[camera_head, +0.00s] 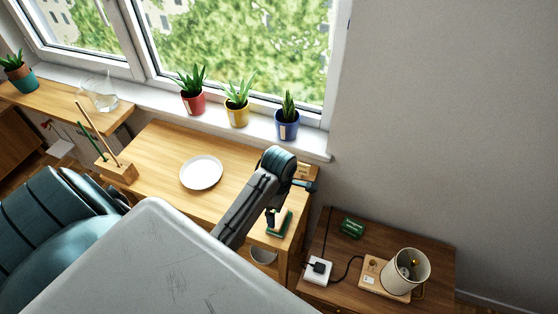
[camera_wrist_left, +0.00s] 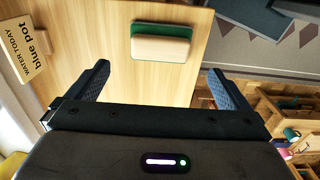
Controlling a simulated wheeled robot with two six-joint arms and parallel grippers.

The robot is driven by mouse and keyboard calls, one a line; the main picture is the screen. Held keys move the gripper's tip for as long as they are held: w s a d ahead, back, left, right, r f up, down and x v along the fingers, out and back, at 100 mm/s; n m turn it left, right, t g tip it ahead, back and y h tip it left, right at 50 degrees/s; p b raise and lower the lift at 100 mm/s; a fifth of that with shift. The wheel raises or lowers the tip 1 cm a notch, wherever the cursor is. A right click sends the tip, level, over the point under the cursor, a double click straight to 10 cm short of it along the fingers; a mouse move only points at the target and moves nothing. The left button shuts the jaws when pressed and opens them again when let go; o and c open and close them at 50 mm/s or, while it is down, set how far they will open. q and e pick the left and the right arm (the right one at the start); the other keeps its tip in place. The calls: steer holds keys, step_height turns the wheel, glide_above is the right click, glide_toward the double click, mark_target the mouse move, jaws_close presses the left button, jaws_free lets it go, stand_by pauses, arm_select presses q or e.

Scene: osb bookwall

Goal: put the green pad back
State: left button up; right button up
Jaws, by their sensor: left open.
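The green pad (camera_head: 284,229) lies near the right end of the light wooden desk, with a pale tan block on top of it. In the left wrist view the pad (camera_wrist_left: 145,28) shows as a dark green edge around the tan block (camera_wrist_left: 160,49). My left gripper (camera_wrist_left: 160,80) is open and empty, its two dark fingers apart with the pad ahead of them. In the head view the left gripper (camera_head: 288,203) hangs over the desk's right end and partly hides the pad. My right gripper is not in view.
A white plate (camera_head: 201,172) and a wooden block with sticks (camera_head: 118,172) stand on the desk. A "blue pot" card (camera_wrist_left: 27,52) lies nearby. Potted plants line the sill. The dark side table holds a small green box (camera_head: 352,228), a white socket (camera_head: 317,270) and a lamp (camera_head: 405,270).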

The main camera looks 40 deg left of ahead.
mark_target(279, 217)
arm_select(q)
steer(key=shift+r+p, duration=0.35)
steer(key=shift+r, duration=1.6)
